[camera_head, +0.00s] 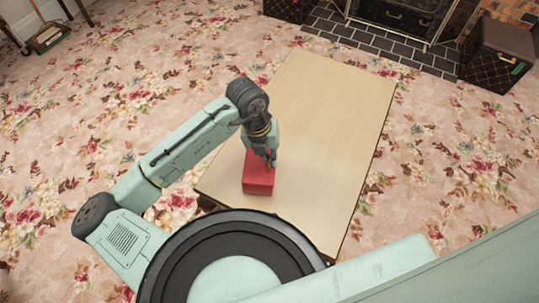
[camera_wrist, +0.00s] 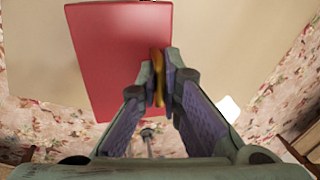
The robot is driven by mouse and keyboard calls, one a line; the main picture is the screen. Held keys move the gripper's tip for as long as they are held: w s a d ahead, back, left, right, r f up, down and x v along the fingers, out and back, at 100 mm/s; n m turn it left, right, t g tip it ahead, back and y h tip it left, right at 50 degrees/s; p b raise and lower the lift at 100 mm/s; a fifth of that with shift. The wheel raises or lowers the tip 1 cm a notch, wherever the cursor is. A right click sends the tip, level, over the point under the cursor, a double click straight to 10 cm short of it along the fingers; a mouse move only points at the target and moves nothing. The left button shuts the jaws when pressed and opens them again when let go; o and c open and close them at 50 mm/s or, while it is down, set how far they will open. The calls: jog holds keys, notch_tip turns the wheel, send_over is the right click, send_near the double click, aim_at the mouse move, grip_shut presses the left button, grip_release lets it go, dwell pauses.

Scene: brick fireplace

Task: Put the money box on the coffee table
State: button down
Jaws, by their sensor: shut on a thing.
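The money box is a plain red box (camera_head: 258,180), over the near left end of the pale wooden coffee table (camera_head: 325,105) in the head view. My gripper (camera_head: 269,160) points down at the box from above. In the wrist view, the box (camera_wrist: 115,50) fills the upper left, and my gripper (camera_wrist: 159,68) is shut on a thin orange-gold part at its right side, perhaps a handle. The tabletop (camera_wrist: 225,35) shows behind. I cannot tell whether the box's underside touches the table. My arm and gripper hide part of the box and table.
The rest of the tabletop is bare. Flowered carpet (camera_head: 450,180) surrounds it. A dark case (camera_head: 497,55) stands at the right by the grey hearth tiles (camera_head: 370,40), and another (camera_head: 287,8) stands at the top. A stand with tools (camera_head: 47,35) is at the top left.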

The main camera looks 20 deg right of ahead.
jog(key=c, duration=1.7)
grip_release()
jog(key=shift+r, duration=0.1)
